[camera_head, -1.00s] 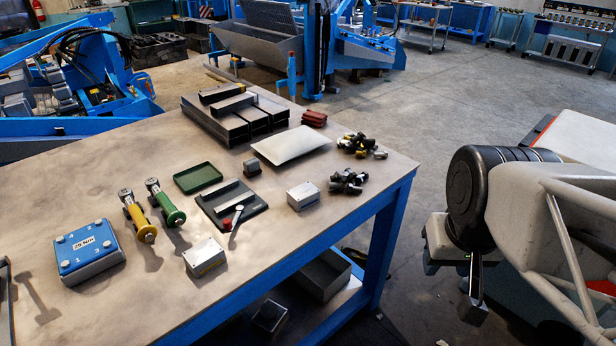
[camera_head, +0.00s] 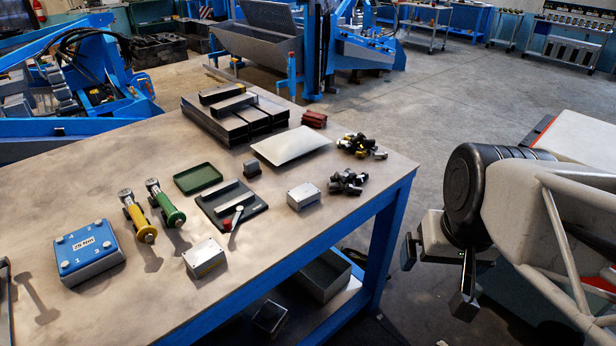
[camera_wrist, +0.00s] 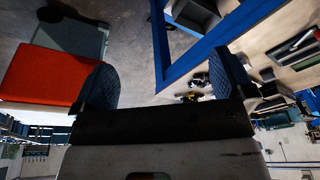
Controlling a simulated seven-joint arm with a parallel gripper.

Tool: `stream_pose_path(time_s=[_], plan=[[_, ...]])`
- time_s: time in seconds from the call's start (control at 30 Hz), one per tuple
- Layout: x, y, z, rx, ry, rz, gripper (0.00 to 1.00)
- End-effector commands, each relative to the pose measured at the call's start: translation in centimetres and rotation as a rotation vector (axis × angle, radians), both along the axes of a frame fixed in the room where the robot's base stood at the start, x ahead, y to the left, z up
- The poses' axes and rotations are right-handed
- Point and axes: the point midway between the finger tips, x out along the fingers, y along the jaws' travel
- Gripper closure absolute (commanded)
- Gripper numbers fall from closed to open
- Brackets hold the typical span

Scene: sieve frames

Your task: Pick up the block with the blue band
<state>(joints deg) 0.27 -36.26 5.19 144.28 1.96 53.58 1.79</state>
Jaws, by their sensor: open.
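Two pale metal-grey blocks lie on the table. The nearer block (camera_head: 204,257) is at the table's front, with a yellowish band low on its side. The farther block (camera_head: 303,195) is near the right edge; its side is too small to tell a band colour, and no blue band shows clearly on either. My gripper (camera_head: 437,277) is off the table's right side, over the floor, well away from both blocks. In the wrist view my gripper (camera_wrist: 165,83) is open and empty, its dark ridged fingers wide apart.
On the table (camera_head: 290,235) are a blue box (camera_head: 88,250), yellow (camera_head: 138,217) and green (camera_head: 166,203) handled tools, a green tray (camera_head: 198,178), a dark plate with a red-knobbed lever (camera_head: 232,218), a light plate (camera_head: 291,146) and fittings (camera_head: 347,182). Black channels (camera_head: 235,115) lie behind.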

Motion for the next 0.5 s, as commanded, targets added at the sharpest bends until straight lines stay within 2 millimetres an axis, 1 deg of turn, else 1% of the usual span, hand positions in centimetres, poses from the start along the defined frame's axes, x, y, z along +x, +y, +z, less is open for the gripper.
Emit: stream_pose_path(time_s=[0.17, 0.27, 0.5], plan=[[1.5, 2.1, -0.6, 0.12, 0.01, -0.077, 0.0], [2.9, 3.7, -1.0, 0.221, 0.021, -0.147, 0.0], [6.8, 8.1, -1.9, 0.492, 0.067, -0.361, 0.0]])
